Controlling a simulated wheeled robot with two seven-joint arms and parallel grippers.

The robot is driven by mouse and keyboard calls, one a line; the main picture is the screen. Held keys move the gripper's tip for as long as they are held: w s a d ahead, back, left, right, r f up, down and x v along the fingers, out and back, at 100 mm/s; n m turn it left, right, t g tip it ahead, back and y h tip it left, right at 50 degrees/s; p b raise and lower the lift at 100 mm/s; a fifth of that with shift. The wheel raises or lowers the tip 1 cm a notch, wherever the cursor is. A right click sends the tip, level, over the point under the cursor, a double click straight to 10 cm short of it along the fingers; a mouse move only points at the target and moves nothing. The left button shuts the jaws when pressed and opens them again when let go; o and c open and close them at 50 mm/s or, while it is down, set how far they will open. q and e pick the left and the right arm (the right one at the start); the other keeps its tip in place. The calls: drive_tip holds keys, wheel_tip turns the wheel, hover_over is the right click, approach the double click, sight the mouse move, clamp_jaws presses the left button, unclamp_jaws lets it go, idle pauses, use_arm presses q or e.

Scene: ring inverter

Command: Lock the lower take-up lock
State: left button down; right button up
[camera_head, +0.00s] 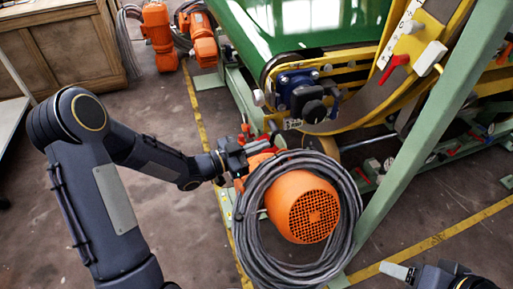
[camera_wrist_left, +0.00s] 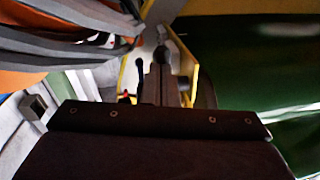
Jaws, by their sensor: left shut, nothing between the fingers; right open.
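My left gripper (camera_head: 262,147) is shut and empty, low beside the conveyor frame, just above the orange motor (camera_head: 306,207) and its cable coil. Small red parts (camera_head: 246,129) show close by its fingers; I cannot tell whether it touches them, or which part is the lower take-up lock. In the left wrist view its dark fingers (camera_wrist_left: 160,82) point towards a yellow bracket (camera_wrist_left: 186,62) with a grey part between its sides. A red-handled lever (camera_head: 398,62) sits higher on the yellow ring frame. My right gripper (camera_head: 412,272) is open at the bottom right, only partly in view.
A thick grey cable coil (camera_head: 248,232) surrounds the motor and lies near the left gripper. The green conveyor belt (camera_head: 295,28) is above, with a green diagonal beam (camera_head: 425,125) at right. More orange motors (camera_head: 160,38) stand at the back.

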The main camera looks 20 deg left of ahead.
use_arm(q)
drive_tip(key=shift+w+d+f+b, duration=0.35)
drive_tip(key=shift+d+f+b, duration=0.15)
drive_tip(key=shift+f+b, duration=0.15)
use_arm(e)
drive_tip(key=shift+f, duration=0.75)
use_arm(q)
drive_tip(key=shift+d, duration=0.15)
use_arm(e)
drive_tip(key=shift+f, duration=0.1)
use_arm(q)
drive_tip(key=shift+f, duration=0.1)
